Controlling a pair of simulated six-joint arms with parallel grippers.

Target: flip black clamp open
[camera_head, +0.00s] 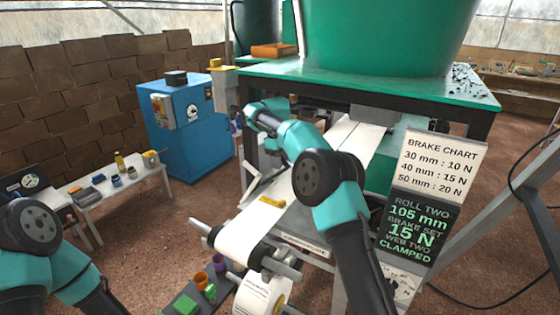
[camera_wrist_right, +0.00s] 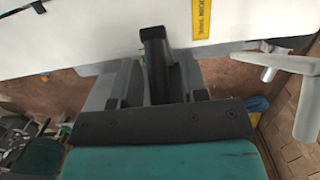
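The black clamp (camera_wrist_right: 155,50) shows in the right wrist view as a dark lever with a blocky end, against the edge of the white web (camera_wrist_right: 90,35). My right gripper (camera_wrist_right: 160,84) has its grey fingers on either side of the lever. The fingers look apart, with a gap at the left; contact on the right side is unclear. In the head view my right arm reaches across the machine, and its wrist hides the clamp. My left arm is at the lower left; its gripper is out of view.
A sign (camera_head: 420,205) on the machine reads "WEB TWO CLAMPED". A yellow label (camera_head: 271,202) lies on the white web. A paper roll (camera_head: 262,296) and a tray of small cups (camera_head: 185,300) are below. A blue cabinet (camera_head: 185,125) and a small table (camera_head: 110,190) stand left.

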